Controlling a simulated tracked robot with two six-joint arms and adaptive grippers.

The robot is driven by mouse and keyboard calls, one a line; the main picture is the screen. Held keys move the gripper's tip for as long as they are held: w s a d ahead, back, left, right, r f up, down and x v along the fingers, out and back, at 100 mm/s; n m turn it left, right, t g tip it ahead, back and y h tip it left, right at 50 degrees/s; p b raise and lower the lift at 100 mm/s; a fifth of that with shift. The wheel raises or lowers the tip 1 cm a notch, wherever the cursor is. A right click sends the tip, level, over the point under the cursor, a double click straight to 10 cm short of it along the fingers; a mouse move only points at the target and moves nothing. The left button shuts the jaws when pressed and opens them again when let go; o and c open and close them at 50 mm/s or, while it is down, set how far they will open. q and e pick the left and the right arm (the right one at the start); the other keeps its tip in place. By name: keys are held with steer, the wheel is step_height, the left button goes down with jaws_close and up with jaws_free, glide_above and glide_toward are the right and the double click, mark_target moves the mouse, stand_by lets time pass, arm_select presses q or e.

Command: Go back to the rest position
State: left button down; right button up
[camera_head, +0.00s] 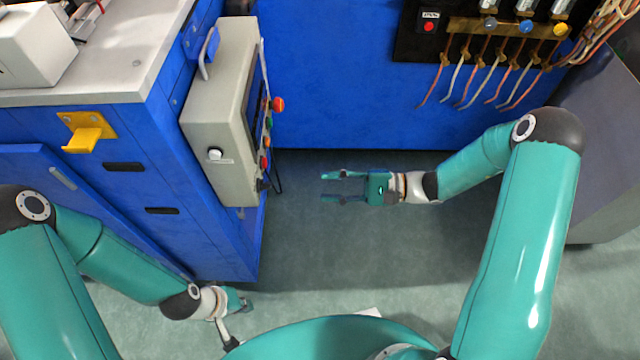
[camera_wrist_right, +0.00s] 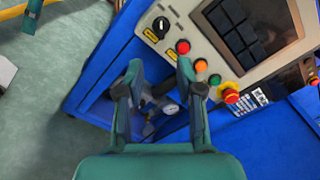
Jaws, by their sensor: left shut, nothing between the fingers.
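My right gripper (camera_head: 328,187) is open and empty over the green floor, to the right of the grey control box (camera_head: 215,125). In the right wrist view its two fingers (camera_wrist_right: 160,75) are spread apart with nothing between them. The control box's buttons and dark screen (camera_wrist_right: 250,30) show beyond the fingertips there. My left gripper (camera_head: 240,303) is low at the bottom left of the head view, beside the front corner of the blue cabinet. It is shut and empty, with its fingers partly hidden.
The blue cabinet (camera_head: 215,240) with a yellow hook (camera_head: 84,134) stands at the left. A panel of hoses and gauges (camera_head: 490,30) is on the blue wall at the back. A grey cabinet (camera_head: 605,150) stands at the right. The floor (camera_head: 330,255) between is clear.

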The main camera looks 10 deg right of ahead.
stand_by(0.4)
steer(key=s+a+f+n+g+h, duration=0.35)
steer(key=s+f+g+h, duration=0.35)
steer(key=s+f, duration=0.65)
steer(key=s+d+f+n+h, duration=0.4)
steer(key=f+n+h, duration=0.1)
steer(key=f+h, duration=0.1)
step_height(320, 180, up, 20)
steer(key=w+a+n+t+p, duration=0.1)
steer(key=w+t+p, duration=0.1)
steer(key=p, duration=1.8)
steer(key=shift+a+t, duration=0.15)
steer(key=shift+t, duration=0.35)
steer(key=shift+r, duration=0.1)
